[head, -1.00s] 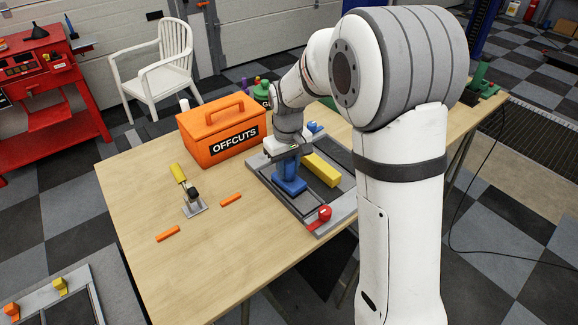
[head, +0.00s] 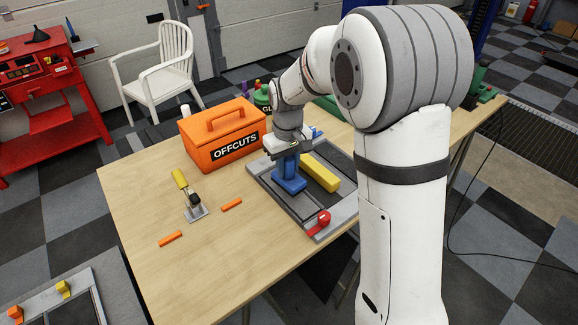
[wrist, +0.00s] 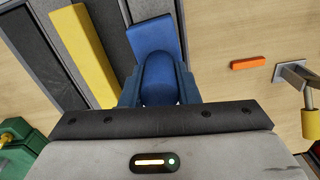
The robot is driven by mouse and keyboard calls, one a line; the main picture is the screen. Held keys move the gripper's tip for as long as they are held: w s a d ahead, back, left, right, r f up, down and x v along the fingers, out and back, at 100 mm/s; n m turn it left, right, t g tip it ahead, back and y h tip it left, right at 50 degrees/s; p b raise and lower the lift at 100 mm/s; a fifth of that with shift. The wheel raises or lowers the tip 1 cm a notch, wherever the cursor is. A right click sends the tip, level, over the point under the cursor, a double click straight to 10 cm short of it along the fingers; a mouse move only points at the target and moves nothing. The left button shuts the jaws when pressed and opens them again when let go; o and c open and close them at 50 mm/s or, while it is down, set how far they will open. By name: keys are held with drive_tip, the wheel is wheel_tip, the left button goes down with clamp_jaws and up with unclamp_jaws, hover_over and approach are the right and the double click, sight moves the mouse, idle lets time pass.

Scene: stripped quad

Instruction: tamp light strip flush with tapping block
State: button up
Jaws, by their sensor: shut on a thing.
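My gripper (wrist: 157,88) is shut on the upright of the blue tapping block (wrist: 155,40). In the head view the block's wide blue foot (head: 289,186) is at the bottom, over the grey framed panel (head: 334,226) on the table. I cannot tell whether the foot touches the panel. In the wrist view a pale grey strip (wrist: 148,8) shows beyond the block, beside dark strips (wrist: 107,40); the block and my gripper hide part of it. I cannot tell how high the pale strip sits.
A yellow bar (head: 320,173) lies on the panel right of the block. A red item (head: 319,223) sits at its near corner. An orange OFFCUTS box (head: 222,137) stands behind left. Orange pieces (head: 171,238) and a yellow-handled tool (head: 187,193) lie left.

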drive_tip(key=shift+r+p, duration=1.5)
drive_tip(key=shift+r, duration=1.05)
drive_tip(key=shift+f, duration=0.1)
